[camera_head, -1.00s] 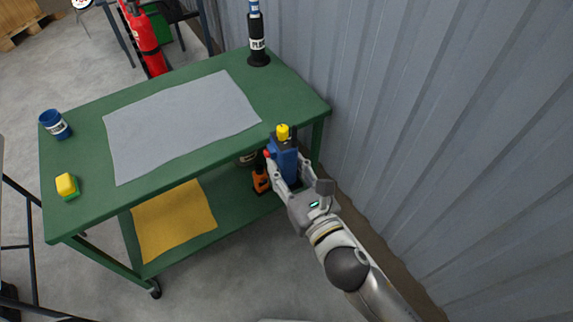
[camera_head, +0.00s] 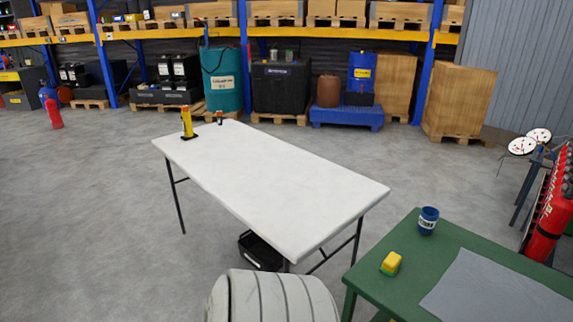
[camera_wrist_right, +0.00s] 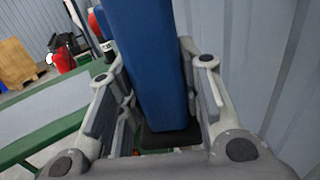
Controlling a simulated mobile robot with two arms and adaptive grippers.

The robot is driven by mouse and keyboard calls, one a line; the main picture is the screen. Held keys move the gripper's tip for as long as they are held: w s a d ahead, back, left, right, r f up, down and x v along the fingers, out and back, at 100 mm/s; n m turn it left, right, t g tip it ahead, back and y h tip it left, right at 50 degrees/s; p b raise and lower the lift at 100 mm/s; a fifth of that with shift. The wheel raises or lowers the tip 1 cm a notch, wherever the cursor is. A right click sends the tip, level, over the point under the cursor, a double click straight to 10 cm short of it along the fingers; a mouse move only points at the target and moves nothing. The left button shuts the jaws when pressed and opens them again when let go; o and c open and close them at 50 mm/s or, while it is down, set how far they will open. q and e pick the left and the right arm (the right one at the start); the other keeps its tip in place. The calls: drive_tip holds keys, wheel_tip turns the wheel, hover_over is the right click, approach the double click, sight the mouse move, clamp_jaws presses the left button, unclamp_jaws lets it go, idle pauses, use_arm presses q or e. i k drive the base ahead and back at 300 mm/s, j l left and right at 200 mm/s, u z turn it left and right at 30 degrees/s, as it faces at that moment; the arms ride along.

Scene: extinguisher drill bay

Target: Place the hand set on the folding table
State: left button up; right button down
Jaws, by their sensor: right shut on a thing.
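The hand set (camera_wrist_right: 152,45) is a blue block with a black end, seen close up in the right wrist view. My right gripper (camera_wrist_right: 155,75) is shut on it, with one finger along each side. Its upper part runs out of that picture. The folding table (camera_head: 270,185) is a long white table on thin dark legs, in the middle of the head view. Most of its top is bare. Neither my right gripper nor the hand set shows in the head view now. My left gripper is in neither current view.
A yellow upright item (camera_head: 187,122) on a black base and a small dark-and-orange item (camera_head: 220,117) stand at the table's far left end. A black crate (camera_head: 262,251) sits below. The green workbench (camera_head: 440,245) is at right, bearing a blue cup (camera_head: 428,220) and yellow-green sponge (camera_head: 390,263).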

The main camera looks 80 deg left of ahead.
sight(271, 190)
drive_tip(key=j+u, duration=0.2)
drive_tip(key=u, duration=0.95)
drive_tip(key=i+j+u, duration=0.4)
drive_tip(key=j, duration=0.15)
drive_tip(key=i+j+u, duration=0.25)
drive_tip(key=j+u, duration=0.15)
drive_tip(key=i+j+u, duration=0.35)
drive_tip(key=i+j, duration=0.05)
drive_tip(key=i, duration=0.05)
